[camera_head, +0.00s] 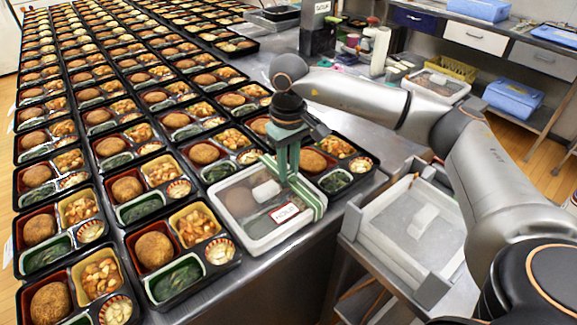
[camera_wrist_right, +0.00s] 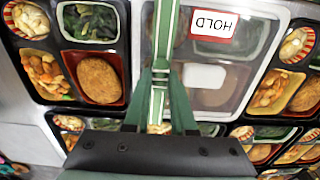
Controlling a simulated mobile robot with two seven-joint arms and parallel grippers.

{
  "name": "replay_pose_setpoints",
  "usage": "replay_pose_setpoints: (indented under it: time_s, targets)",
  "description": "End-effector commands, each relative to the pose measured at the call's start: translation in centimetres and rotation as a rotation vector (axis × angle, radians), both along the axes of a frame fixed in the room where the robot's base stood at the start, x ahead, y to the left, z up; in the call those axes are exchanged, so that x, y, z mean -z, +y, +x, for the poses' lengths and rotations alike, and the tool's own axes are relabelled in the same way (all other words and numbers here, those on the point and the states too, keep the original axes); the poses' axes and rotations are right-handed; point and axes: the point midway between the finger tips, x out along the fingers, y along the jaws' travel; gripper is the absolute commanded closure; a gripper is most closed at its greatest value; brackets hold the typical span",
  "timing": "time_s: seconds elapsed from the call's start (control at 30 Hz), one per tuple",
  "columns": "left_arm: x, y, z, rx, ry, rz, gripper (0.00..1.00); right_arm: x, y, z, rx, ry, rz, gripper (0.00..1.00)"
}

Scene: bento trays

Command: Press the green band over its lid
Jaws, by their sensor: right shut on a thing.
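A bento tray with a frosted lid (camera_head: 232,226) sits at the table's front edge; a white label reading HOLD (camera_head: 285,212) is on the lid. The lid (camera_wrist_right: 216,98) also shows in the wrist view. The green band (camera_head: 318,203) runs along the lid's right end in the head view and as a strip (camera_wrist_right: 167,32) in the wrist view. My right gripper (camera_head: 289,176) points down over that end, its green fingers shut on the band; its fingertips (camera_wrist_right: 160,73) hide part of it. How closely the band lies on the lid there is unclear. My left gripper is not in view.
Open bento trays (camera_head: 129,240) stand in close rows to the left and behind. Another open tray (camera_head: 366,181) is right of the lidded one. A grey crate with a white lid (camera_head: 390,238) stands lower right. A dark dispenser (camera_head: 318,32) stands at the back.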

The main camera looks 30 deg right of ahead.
Motion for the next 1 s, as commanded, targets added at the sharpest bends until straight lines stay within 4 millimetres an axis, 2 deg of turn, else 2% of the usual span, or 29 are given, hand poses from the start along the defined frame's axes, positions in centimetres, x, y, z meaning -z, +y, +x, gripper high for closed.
replay_pose_setpoints:
  time_s: [0.13, 0.17, 0.43, 0.63, 0.9, 1.0]
  targets:
    - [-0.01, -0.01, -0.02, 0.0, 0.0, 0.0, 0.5, -0.02, 0.01, 0.01, 0.0, 0.0, 0.0, 1.0]
    - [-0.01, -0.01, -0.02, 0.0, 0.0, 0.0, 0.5, -0.02, 0.01, 0.01, 0.0, 0.0, 0.0, 0.74]
    - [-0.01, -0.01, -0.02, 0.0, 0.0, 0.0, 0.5, -0.02, 0.01, 0.01, 0.0, 0.0, 0.0, 0.44]
    - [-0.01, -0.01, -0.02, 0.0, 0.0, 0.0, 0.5, -0.01, 0.01, 0.0, 0.0, 0.0, 0.0, 0.4]
    - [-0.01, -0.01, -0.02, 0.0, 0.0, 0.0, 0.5, -0.01, 0.06, 0.0, -0.001, 0.0, 0.001, 0.1]
    - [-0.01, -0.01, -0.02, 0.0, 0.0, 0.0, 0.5, -0.01, 0.07, 0.0, -0.001, 0.0, 0.001, 0.07]
